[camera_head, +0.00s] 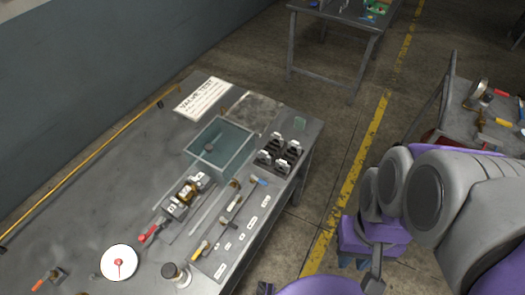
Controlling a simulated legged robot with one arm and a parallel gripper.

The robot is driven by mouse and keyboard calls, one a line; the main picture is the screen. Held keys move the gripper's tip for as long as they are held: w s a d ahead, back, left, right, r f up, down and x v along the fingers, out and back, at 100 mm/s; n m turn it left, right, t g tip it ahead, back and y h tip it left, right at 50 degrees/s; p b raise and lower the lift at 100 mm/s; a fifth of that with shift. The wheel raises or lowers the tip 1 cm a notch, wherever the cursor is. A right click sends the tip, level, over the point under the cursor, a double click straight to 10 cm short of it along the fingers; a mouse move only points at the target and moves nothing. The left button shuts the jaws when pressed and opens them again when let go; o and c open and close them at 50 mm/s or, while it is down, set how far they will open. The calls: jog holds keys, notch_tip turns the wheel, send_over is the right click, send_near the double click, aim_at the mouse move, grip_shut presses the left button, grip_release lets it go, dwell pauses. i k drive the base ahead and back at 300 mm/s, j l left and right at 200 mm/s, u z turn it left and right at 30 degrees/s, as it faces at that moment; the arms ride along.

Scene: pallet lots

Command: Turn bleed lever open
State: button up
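A brass valve in a clamp-like fixture (188,196) lies on the grey workbench (90,215) at the lower left. A lever with a red handle (149,233) points from it toward the lower left. I cannot tell for sure which handle is the bleed lever. My grey and purple arm is folded at the right, well apart from the valve and over the floor. I cannot make out the gripper's fingers or whether they hold anything.
A clear open-topped bin (220,148), dark holders (279,154) and a "VALVE TEST" sheet (202,98) are at the bench's far end. Another table (343,22) stands behind. A yellow line (355,165) crosses the floor.

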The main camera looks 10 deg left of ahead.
aim_at(238, 197)
jog(key=k+u, duration=0.1)
jog(key=u, duration=1.15)
